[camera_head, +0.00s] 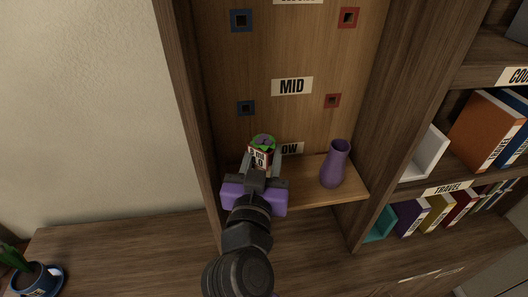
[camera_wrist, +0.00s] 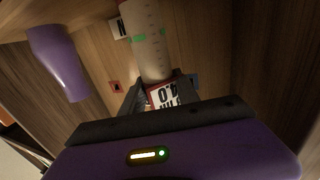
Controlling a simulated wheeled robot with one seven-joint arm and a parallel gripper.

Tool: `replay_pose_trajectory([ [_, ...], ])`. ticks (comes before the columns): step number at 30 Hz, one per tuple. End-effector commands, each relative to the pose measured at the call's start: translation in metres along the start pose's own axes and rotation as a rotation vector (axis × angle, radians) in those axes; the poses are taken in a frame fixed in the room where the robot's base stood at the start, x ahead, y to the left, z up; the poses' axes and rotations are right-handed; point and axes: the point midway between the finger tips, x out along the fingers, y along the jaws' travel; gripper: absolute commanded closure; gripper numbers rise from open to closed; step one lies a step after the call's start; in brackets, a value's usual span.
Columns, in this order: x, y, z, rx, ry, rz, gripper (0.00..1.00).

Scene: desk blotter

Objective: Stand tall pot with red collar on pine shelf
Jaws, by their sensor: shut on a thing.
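My gripper (camera_head: 261,165) is shut on the tall pot (camera_head: 261,155), which has a green and purple top and a printed white label. In the wrist view my gripper (camera_wrist: 160,88) has its fingers on either side of the pot (camera_wrist: 146,40). There its pale body carries green marks, and a red band borders the label. The light pine shelf (camera_head: 315,187) spans the lower bay. The pot is at its left part, in front of the back panel. My gripper hides the pot's lower part in the head view, and I cannot tell whether its base touches the shelf.
A purple vase (camera_head: 335,164) stands on the shelf right of the pot; it also shows in the wrist view (camera_wrist: 57,60). Dark wooden side walls bound the bay. A MID label (camera_head: 292,86) and square blue and red markers are on the back panel. Books stand in compartments at right.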

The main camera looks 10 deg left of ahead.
Motion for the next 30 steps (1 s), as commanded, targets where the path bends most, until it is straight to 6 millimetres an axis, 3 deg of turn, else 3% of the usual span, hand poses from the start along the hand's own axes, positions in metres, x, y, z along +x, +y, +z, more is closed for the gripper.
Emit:
replay_pose_trajectory([
  [2, 0.000, 0.000, 0.002, 0.000, 0.001, 0.000, 1.00],
  [3, 0.000, 0.000, 0.002, 0.000, 0.000, 0.000, 0.61],
  [6, 0.000, 0.000, 0.001, 0.000, 0.000, 0.000, 0.41],
  [18, 0.000, 0.000, -0.003, 0.000, 0.000, 0.000, 0.41],
  [23, -0.023, -0.001, 0.002, 0.000, 0.001, -0.003, 0.41],
  [30, -0.073, -0.001, 0.003, 0.001, 0.000, -0.003, 0.41],
])
